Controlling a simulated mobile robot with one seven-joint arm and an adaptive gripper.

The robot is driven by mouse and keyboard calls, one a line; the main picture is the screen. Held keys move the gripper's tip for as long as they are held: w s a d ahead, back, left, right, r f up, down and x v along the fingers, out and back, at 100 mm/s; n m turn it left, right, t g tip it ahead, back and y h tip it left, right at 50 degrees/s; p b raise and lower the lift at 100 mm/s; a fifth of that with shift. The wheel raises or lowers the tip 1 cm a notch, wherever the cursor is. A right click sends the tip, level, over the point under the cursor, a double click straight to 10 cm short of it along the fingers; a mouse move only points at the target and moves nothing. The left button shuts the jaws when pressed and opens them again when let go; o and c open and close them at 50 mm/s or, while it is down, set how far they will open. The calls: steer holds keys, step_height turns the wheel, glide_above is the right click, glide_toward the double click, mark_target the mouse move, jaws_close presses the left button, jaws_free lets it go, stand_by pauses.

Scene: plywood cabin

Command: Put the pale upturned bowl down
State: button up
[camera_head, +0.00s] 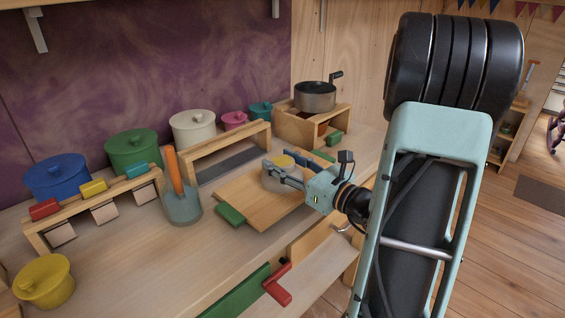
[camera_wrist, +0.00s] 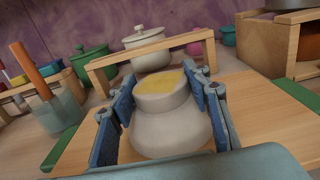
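The pale upturned bowl (camera_head: 281,181) is over the wooden board (camera_head: 258,204), with its yellow-topped end up. In the wrist view the bowl (camera_wrist: 170,128) fills the space between the blue finger pads, one on each side, and stands upright. My gripper (camera_head: 283,174) reaches in from the right and is shut on the bowl. It also shows in the wrist view (camera_wrist: 168,105). The bowl's lower edge is partly hidden, so I cannot tell whether it touches the board.
A wooden arch (camera_head: 228,151) stands behind the board. A glass with an orange-handled tool (camera_head: 183,204) stands to its left. A stove box with a grey pan (camera_head: 315,97) is behind right. Lidded pots, including a green one (camera_head: 133,152), line the wall.

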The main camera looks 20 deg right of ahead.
steer(key=o, duration=0.3)
steer(key=shift+r, duration=0.1)
steer(key=shift+s+r, duration=0.1)
steer(key=shift+r, duration=0.05)
steer(key=p+v, duration=0.1)
steer(key=v, duration=1.1)
